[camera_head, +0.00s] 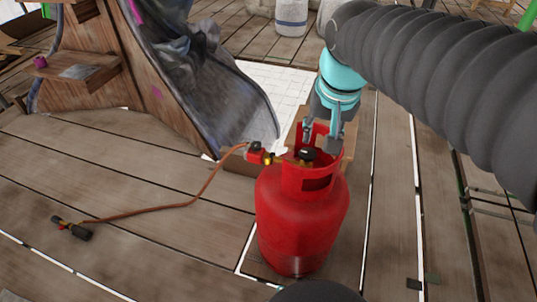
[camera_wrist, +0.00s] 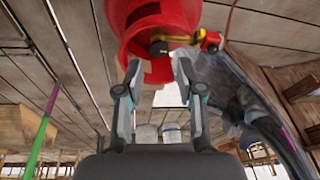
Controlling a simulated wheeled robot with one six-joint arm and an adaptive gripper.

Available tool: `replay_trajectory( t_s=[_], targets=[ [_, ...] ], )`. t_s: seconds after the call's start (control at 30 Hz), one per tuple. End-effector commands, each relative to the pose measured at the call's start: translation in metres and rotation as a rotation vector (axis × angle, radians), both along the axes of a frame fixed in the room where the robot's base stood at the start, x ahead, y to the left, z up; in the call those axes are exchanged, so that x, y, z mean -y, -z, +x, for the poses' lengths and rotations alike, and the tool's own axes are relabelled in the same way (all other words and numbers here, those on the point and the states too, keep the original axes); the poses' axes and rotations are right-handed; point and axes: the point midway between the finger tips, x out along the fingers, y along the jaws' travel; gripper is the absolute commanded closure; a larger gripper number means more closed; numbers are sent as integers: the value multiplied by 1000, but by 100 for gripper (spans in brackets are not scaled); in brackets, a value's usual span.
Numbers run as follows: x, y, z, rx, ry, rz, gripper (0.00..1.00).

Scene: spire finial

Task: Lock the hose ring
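A red gas cylinder (camera_head: 300,215) stands upright on the plank floor, with a cut-out collar around its top. A black valve knob (camera_head: 306,153) sits inside the collar. A brass ring (camera_head: 267,159) shows at the valve's left outlet, against a red regulator (camera_head: 254,152) with an orange hose (camera_head: 200,192). In the wrist view the brass part (camera_wrist: 201,38) lies beyond the collar (camera_wrist: 150,50), right of the knob. My gripper (camera_head: 321,145) is at the collar's far side, right of the ring. In the wrist view its fingers (camera_wrist: 158,76) are apart, with no object visibly held. Contact with the collar cannot be told.
The hose runs left across the floor to a black-ended fitting (camera_head: 76,230). A wooden structure with grey fabric (camera_head: 215,85) stands behind left, with a small shelf (camera_head: 76,70). White containers (camera_head: 291,17) stand at the back. The left front floor is mostly clear.

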Motion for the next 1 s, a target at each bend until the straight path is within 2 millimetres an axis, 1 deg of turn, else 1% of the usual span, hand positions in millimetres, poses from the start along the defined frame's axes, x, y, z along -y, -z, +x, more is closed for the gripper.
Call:
replay_trajectory(
  t_s=[0.03,0.2,0.3,0.43,0.5,0.6,0.77,0.87,1.0],
  targets=[
    [-10,7,16,-34,11,3,62],
    [-44,18,60,-136,78,9,62],
    [-63,27,82,-186,116,5,62],
    [-82,37,102,-234,156,-4,62],
    [-89,41,109,-250,171,-8,62],
    [-95,45,115,-265,186,-12,62],
    [-97,55,116,-272,192,-13,62],
    [-97,69,116,-273,192,-14,62],
    [-97,95,116,-273,191,-13,62]
  ],
)
